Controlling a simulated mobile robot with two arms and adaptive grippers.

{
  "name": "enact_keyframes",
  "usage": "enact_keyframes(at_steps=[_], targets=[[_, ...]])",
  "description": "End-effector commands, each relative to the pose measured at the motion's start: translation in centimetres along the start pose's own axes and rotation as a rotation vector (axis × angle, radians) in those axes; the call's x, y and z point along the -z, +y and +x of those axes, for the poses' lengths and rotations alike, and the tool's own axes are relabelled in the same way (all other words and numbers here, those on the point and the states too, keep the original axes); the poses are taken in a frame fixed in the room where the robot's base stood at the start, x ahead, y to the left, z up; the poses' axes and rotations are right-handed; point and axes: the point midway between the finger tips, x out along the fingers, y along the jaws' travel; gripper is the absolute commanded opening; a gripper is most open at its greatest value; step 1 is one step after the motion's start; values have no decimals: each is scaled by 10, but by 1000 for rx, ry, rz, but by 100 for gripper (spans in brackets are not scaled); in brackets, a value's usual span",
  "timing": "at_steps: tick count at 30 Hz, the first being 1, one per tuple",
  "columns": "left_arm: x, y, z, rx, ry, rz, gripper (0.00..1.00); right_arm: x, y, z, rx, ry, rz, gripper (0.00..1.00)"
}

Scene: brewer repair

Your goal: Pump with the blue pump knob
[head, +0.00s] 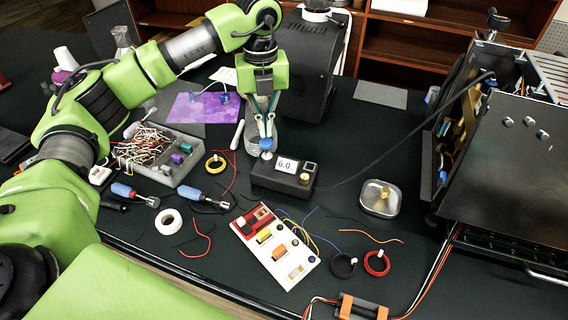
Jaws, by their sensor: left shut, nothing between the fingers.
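The blue pump knob (267,145) shows at the middle of the head view, at the left back corner of a small black box (282,178) with a display reading 6.0. My left gripper (266,136) points straight down, its fingers together, with the tips right at the top of the knob. I cannot tell whether the tips touch it. The fingers partly hide the knob and what is behind it. A pale round piece shows just under the knob. My right gripper is not in view.
A grey tray of wires (160,160) is at left, with blue-handled tools (135,195) in front. A white-and-red board (275,245) lies in front of the black box. A metal dish (380,198) and the opened brewer (500,150) are at right. A dark machine (308,65) stands behind.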

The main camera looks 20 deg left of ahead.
Motion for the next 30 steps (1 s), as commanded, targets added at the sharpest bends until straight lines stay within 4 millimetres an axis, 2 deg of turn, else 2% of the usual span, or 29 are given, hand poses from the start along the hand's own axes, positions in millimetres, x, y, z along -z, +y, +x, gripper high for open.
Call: enact_keyframes(at_steps=[11, 30], targets=[[0, 0, 3, 0, 0, 0, 0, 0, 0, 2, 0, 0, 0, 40], [0, 0, 29, 0, 0, 0, 0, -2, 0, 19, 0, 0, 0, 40]])
